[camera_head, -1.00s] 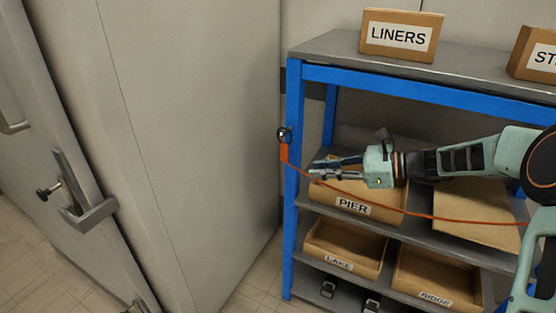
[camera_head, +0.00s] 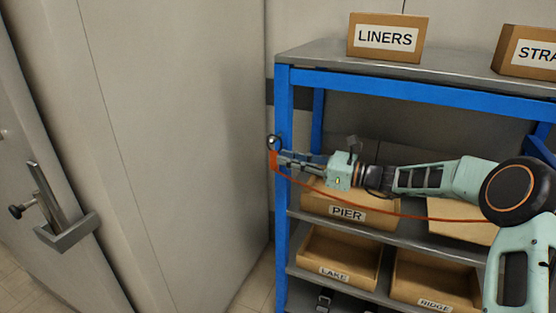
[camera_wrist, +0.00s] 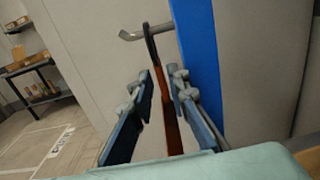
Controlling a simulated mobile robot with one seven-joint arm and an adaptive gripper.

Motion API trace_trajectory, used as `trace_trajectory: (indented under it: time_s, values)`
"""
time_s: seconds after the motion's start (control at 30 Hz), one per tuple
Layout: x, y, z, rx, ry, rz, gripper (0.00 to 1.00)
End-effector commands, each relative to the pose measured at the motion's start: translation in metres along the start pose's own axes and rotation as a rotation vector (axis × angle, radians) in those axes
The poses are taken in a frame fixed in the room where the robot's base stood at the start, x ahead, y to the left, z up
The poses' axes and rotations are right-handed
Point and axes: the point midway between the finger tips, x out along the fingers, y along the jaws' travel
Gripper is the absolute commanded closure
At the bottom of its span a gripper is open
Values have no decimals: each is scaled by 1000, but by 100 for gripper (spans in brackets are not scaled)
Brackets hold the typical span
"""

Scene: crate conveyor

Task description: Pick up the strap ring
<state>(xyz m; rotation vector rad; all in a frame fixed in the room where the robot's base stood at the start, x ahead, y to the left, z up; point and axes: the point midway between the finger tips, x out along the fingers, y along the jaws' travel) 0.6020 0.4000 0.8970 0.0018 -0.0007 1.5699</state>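The strap ring (camera_head: 274,142) is dark and hangs at the blue front post of the shelf, at the top of an orange strap (camera_head: 273,160). In the wrist view the dark ring (camera_wrist: 150,44) hangs from a grey metal hook (camera_wrist: 132,35), with the strap (camera_wrist: 171,125) running down below it. My gripper (camera_head: 281,159) is level with the strap just below the ring. In the wrist view my gripper (camera_wrist: 163,80) is open, with one finger either side of the strap and a gap visible on the left. The ring is beyond the fingertips.
The blue post (camera_head: 283,230) stands right beside the fingers. The shelf holds cardboard bins labelled PIER (camera_head: 348,213), LAKE (camera_head: 334,272) and RIDGE (camera_head: 435,302). A LINERS box (camera_head: 387,38) sits on top. The strap sags rightward past the PIER bin. A pale wall lies to the left.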

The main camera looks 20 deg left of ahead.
Motion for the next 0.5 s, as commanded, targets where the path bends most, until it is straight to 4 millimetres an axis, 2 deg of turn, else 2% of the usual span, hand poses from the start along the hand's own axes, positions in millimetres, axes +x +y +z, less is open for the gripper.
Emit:
trace_trajectory:
  time_s: [0.1, 0.2, 0.43, 0.5]
  values:
    - [21, 2, -4, -3, 1, 3, 85]
    - [32, 2, -3, -1, 0, 2, 85]
    - [34, 1, -2, 0, 1, 0, 85]
    - [34, 1, -2, 0, 1, 0, 91]
